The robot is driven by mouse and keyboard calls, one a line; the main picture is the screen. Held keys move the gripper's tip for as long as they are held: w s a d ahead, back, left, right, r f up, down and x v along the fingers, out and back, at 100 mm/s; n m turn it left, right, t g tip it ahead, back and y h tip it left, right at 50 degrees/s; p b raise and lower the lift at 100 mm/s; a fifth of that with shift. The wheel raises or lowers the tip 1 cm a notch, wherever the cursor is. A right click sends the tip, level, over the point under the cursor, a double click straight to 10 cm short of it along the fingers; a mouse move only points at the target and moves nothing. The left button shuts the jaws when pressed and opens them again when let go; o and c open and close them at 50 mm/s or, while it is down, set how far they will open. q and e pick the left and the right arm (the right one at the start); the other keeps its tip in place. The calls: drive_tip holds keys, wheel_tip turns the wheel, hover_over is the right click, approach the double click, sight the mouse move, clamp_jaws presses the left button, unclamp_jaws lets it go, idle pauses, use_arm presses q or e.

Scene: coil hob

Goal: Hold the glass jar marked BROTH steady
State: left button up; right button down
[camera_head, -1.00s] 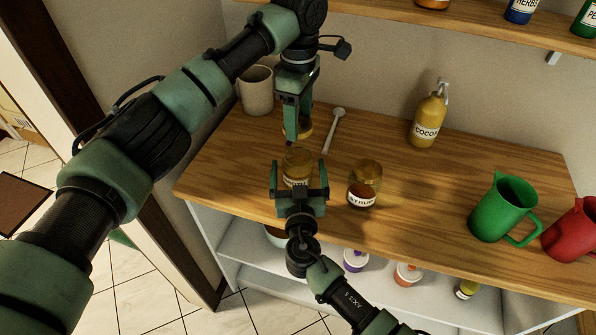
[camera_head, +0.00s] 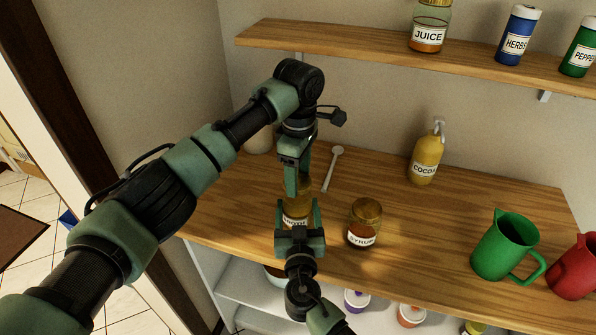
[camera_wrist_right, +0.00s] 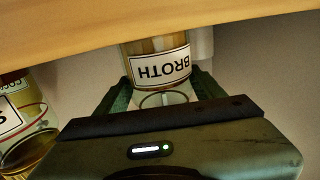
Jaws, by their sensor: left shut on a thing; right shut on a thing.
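The glass jar marked BROTH (camera_head: 295,222) is upright on the wooden counter, partly hidden by my grippers. In the right wrist view the BROTH jar (camera_wrist_right: 160,68) appears upside down, with a clear glass ring at its mouth end. My right gripper (camera_head: 298,222) is shut around the jar's sides from the front; its fingers also flank the jar in the right wrist view (camera_wrist_right: 165,92). Whether that touches the jar is hidden.
A SYRUP jar (camera_head: 364,224) stands close to the right. A spoon (camera_head: 333,168) lies behind, near a COCOA bottle (camera_head: 426,160). Green (camera_head: 505,246) and red (camera_head: 575,268) jugs stand at right. A shelf (camera_head: 400,54) above holds containers. The middle right counter is clear.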

sight(297, 207)
idle(0.4)
use_arm(q)
drive_tip(key=shift+f, duration=0.85)
drive_tip(key=shift+f, duration=0.6)
